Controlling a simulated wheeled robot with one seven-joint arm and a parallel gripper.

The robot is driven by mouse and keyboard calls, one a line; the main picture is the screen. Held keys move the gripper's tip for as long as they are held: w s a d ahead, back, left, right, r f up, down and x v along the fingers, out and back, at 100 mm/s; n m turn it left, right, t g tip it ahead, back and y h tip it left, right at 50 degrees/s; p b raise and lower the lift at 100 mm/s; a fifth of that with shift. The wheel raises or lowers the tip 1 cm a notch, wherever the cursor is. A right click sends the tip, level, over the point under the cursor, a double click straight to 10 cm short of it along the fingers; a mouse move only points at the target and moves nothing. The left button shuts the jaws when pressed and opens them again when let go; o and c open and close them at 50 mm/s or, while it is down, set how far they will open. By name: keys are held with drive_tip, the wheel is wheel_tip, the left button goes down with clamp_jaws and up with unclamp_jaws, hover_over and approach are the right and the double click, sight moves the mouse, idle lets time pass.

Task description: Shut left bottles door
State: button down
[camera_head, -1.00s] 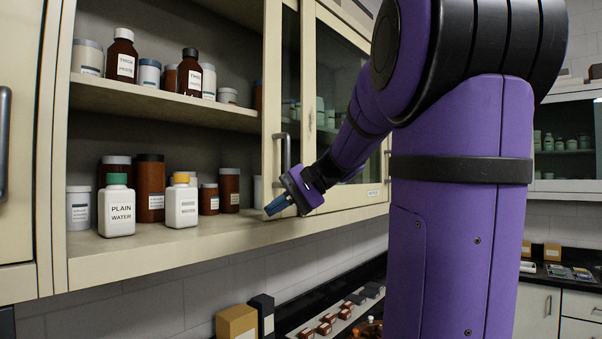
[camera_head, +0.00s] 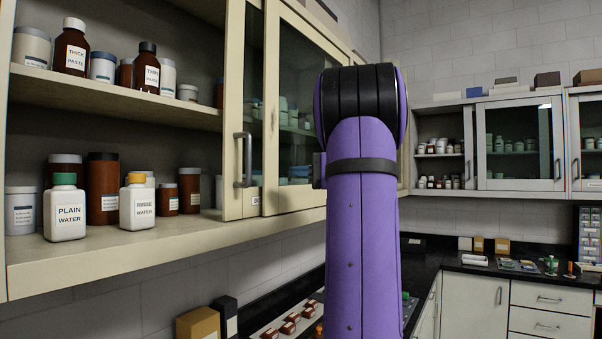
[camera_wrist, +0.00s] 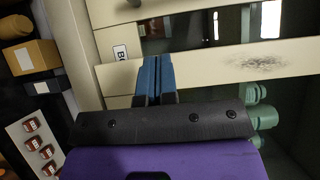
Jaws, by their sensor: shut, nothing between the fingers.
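The left bottles door is a cream-framed glass sliding door with a grey bar handle (camera_head: 243,160). Its left frame (camera_head: 233,100) stands at the right edge of the open cabinet bay, where bottles are in plain view. The door overlaps the neighbouring glass door (camera_head: 270,110). My gripper (camera_wrist: 157,58) has blue fingers, shut together and empty. In the wrist view they lie over a cream frame strip beside a partly hidden label (camera_wrist: 120,53); I cannot tell whether they touch it.
White plain water bottle (camera_head: 65,210) and another white bottle (camera_head: 138,205) stand near the front edge of the lower shelf (camera_head: 130,255). A cardboard box (camera_head: 198,325) sits on the counter below. Another glass-doored cabinet (camera_head: 518,145) is at the back right.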

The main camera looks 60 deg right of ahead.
drive_tip(key=w+a, duration=0.4)
drive_tip(key=a, duration=0.1)
drive_tip(key=w+a, duration=0.2)
drive_tip(key=shift+a, duration=0.2)
drive_tip(key=shift+a, duration=0.1)
